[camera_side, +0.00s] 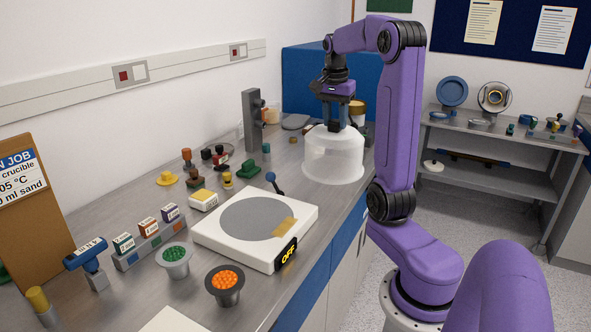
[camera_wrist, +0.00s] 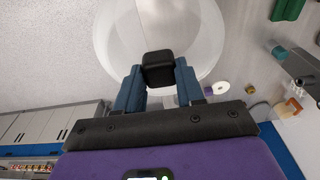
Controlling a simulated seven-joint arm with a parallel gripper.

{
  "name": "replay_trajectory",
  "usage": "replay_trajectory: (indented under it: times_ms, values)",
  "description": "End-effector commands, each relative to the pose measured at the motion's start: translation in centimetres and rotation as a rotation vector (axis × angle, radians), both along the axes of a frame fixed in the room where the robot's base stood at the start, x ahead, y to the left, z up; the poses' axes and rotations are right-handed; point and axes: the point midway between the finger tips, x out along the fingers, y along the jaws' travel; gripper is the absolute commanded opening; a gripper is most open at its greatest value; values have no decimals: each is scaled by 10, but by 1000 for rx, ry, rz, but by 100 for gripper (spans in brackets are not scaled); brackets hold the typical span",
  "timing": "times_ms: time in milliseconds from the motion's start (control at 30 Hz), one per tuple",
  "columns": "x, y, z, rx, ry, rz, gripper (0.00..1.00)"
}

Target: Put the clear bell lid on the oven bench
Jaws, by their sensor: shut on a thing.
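The clear bell lid (camera_side: 333,158) is a frosted, see-through dome with a black knob on top. It is upright at the back right of the long grey bench (camera_side: 250,175), close to the front edge. I cannot tell whether its rim touches the bench. My gripper (camera_side: 335,125) is above the lid, pointing down, shut on its black knob. In the wrist view the two blue fingers grip the knob (camera_wrist: 159,70), with the pale dome (camera_wrist: 205,38) beyond. Neither bench carries a readable oven label; a separate grey bench (camera_side: 510,140) stands at the right.
A white hotplate (camera_side: 211,236) marked OFF stands mid-bench, with a blue-knobbed lever (camera_side: 271,178) behind it. Cups of green (camera_side: 174,256) and orange (camera_side: 225,281) beads are in front. The right bench holds discs and small parts.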

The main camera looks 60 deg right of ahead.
Motion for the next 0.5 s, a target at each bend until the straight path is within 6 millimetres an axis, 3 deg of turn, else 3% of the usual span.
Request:
replay_trajectory:
  times_ms: [367, 500]
  values:
    - [50, -49, -32, 1, 2, -1, 0]
    - [64, -62, -56, 3, 4, 0, 0]
